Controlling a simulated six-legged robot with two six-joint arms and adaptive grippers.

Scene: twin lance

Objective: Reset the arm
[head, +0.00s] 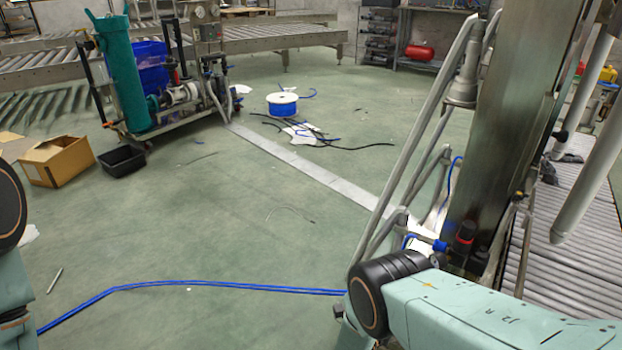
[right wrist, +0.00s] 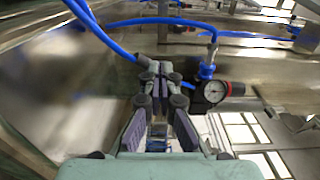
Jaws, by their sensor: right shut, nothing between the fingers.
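My right arm (head: 450,305) reaches in from the lower right of the head view, and its gripper is not visible there. In the right wrist view my right gripper (right wrist: 160,78) is shut and empty, its fingertips together. A blue hose (right wrist: 112,44) runs close behind the fingertips; whether it touches them I cannot tell.
A steel column (head: 500,120) with grey pipes stands close beside my right arm. A roller conveyor (head: 565,230) lies right of it. A blue hose (head: 200,283) crosses the floor. A cardboard box (head: 58,162) and black bin (head: 121,161) sit left. The middle floor is mostly clear.

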